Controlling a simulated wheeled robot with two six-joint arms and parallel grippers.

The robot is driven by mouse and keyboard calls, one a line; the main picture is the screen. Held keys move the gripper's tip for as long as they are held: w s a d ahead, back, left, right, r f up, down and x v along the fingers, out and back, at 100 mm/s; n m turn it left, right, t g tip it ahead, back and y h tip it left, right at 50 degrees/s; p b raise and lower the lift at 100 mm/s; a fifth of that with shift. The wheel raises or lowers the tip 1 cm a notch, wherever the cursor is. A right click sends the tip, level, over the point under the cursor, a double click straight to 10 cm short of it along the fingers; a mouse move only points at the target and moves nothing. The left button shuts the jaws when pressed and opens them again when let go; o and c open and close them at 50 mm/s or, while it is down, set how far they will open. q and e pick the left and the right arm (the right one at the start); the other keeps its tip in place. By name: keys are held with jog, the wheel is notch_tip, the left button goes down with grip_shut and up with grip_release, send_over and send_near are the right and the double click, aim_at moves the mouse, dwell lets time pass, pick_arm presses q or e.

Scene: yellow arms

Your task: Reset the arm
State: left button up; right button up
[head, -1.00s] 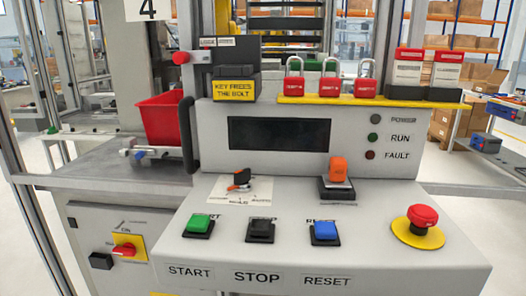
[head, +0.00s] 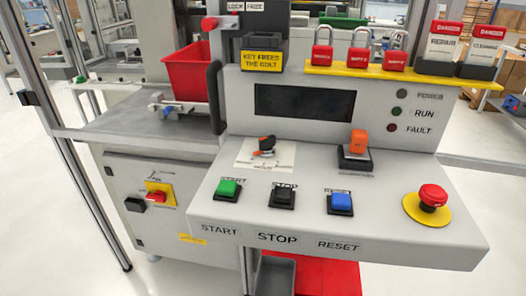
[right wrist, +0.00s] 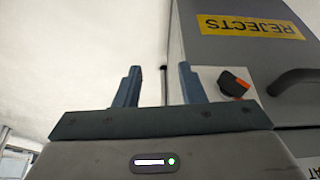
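The control panel fills the middle of the head view. Its blue RESET button (head: 341,202) sits right of the black STOP button (head: 283,195) and the green START button (head: 229,188). A red emergency stop (head: 432,196) on a yellow ring is at the right. The POWER, RUN and FAULT lamps (head: 396,110) look dark, and so does the screen (head: 304,104). Neither gripper shows in the head view. In the right wrist view my right gripper (right wrist: 160,85) has its two fingers apart with nothing between them.
A red bin (head: 186,75) stands on the grey worktop at left. A frame post (head: 85,160) rises at left. In the right wrist view, a cabinet marked REJECTS (right wrist: 245,25) with a dark handle is close by.

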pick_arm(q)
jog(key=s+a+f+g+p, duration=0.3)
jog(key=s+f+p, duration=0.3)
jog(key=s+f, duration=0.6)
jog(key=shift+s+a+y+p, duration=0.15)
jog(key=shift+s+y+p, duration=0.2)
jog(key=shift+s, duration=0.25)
pick_arm(e)
jog(key=s+d+f+g, duration=0.3)
jog(key=s+f, duration=0.9)
jog(key=s, duration=0.1)
jog(key=shift+d+h, duration=0.15)
jog(key=shift+h, duration=0.15)
jog(key=shift+s, duration=0.15)
